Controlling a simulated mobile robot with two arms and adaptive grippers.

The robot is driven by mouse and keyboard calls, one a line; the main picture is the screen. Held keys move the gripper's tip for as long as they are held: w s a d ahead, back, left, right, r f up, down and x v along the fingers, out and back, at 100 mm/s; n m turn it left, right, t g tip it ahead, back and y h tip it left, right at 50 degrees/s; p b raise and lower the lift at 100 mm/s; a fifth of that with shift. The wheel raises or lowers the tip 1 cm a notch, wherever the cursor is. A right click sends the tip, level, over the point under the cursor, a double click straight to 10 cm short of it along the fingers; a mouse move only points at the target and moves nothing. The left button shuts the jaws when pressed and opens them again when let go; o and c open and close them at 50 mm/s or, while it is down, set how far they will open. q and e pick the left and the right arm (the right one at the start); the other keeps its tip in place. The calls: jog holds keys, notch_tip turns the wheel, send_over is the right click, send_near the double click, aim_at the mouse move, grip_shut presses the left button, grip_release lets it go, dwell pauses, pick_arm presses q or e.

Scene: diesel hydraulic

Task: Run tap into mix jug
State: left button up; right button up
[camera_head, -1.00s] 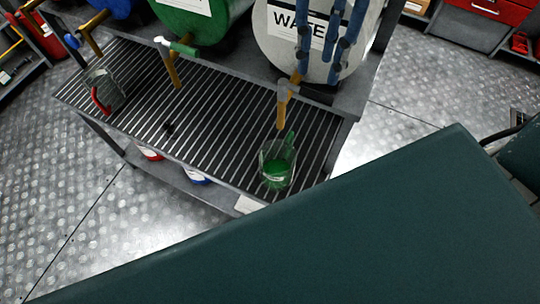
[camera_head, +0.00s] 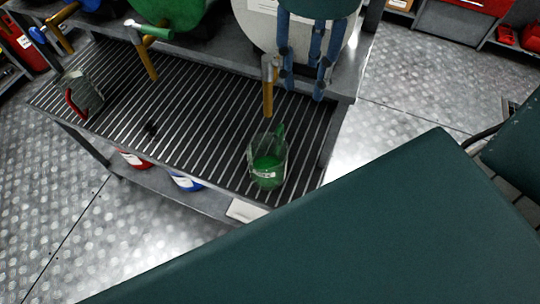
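The mix jug (camera_head: 267,172), a clear jug with green liquid in it and a green handle, stands upright on the slatted grate. Above it is a tap (camera_head: 267,88) with a grey top and a yellow spout, on the white tank (camera_head: 258,28). No stream shows below the spout. My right gripper (camera_head: 304,92) points down in front of the tank, just right of the tap. Its blue fingers are apart with nothing seen between them. It hides part of the tank and its label. I cannot tell whether a finger touches the tap. My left gripper is out of view.
A jug with a red handle (camera_head: 84,97) stands at the grate's left end. A green-handled tap (camera_head: 148,38) and a blue-handled tap (camera_head: 52,32) serve other tanks. Red and blue containers sit on the shelf below.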

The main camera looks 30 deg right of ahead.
jog(key=shift+w+a+r, duration=0.15)
jog(key=shift+r, duration=0.05)
jog(key=c, duration=0.7)
jog(key=shift+s+a+m, duration=0.2)
jog(key=shift+s+m, duration=0.1)
jog(key=shift+m, duration=0.6)
jog(key=a+m, duration=0.1)
jog(key=m, duration=0.1)
jog(key=a+m, duration=0.1)
jog(key=m, duration=0.2)
jog(key=s+a+m, duration=0.1)
jog(key=a+m, duration=0.1)
jog(key=shift+f, duration=0.15)
